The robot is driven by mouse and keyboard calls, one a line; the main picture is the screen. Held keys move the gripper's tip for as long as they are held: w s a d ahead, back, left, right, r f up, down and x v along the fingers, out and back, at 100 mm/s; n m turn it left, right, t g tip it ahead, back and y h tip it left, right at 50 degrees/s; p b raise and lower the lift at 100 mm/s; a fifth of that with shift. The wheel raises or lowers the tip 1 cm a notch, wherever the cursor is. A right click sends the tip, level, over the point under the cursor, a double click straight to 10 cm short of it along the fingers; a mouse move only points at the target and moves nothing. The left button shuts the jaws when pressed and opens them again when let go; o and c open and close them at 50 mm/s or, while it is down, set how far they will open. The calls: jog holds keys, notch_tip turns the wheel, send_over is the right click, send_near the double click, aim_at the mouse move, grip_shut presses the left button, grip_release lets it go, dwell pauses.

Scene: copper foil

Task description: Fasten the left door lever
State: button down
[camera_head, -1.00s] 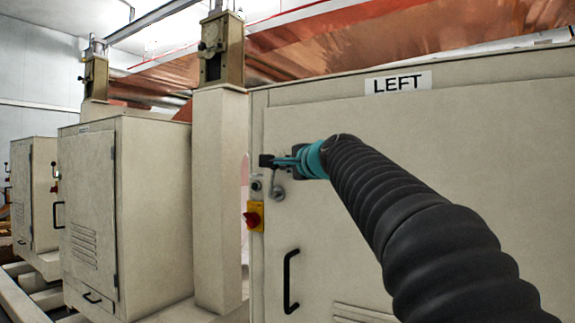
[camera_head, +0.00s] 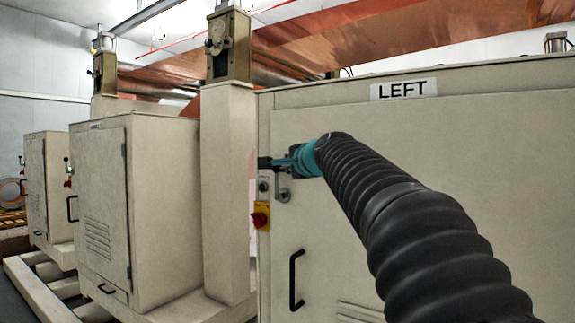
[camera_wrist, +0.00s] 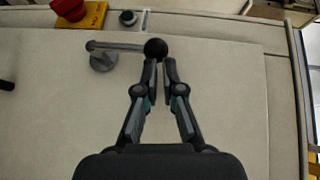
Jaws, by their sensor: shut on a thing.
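The lever is a grey bar with a black ball knob (camera_wrist: 156,48). Its round grey pivot (camera_wrist: 103,60) sits on the cream left door (camera_head: 480,200), under the LEFT label. In the head view the lever's metal foot (camera_head: 283,194) shows just below my gripper (camera_head: 283,162), and the bar runs upward from it. In the wrist view my gripper (camera_wrist: 161,66) has its two fingers close together at the knob, shut on it. My gripper hides the top of the lever in the head view.
A red rotary switch on a yellow plate (camera_head: 261,216) and a small round lock (camera_head: 263,186) are beside the lever. A black door handle (camera_head: 296,279) is below. A cream post (camera_head: 228,190) and another cabinet (camera_head: 160,200) stand to the left.

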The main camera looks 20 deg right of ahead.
jog(key=s+d+r+b, duration=0.1)
jog(key=s+d, duration=0.1)
jog(key=s, duration=0.4)
jog(key=s+d+r+b, duration=0.1)
jog(key=s+d+r, duration=0.1)
jog(key=s, duration=0.4)
jog(key=s+f+n+g+h, duration=0.1)
jog(key=s+f+n+g, duration=0.15)
jog(key=f, duration=0.85)
jog(key=s+f+n+g, duration=0.2)
jog(key=f+n+g, duration=0.15)
jog(key=f, duration=0.75)
jog(key=s+a+f+n+g+p, duration=0.1)
jog(key=s+a+f+n, duration=0.3)
jog(key=s+f, duration=0.7)
jog(key=s+a+f+n+g+p, duration=0.1)
jog(key=s+a+f+n+g, duration=0.3)
jog(key=s+f, duration=0.7)
jog(key=shift+s+a+f+n+h, duration=0.25)
jog(key=shift+a+n+h, duration=0.25)
jog(key=shift+n, duration=0.3)
jog(key=shift+a, duration=0.15)
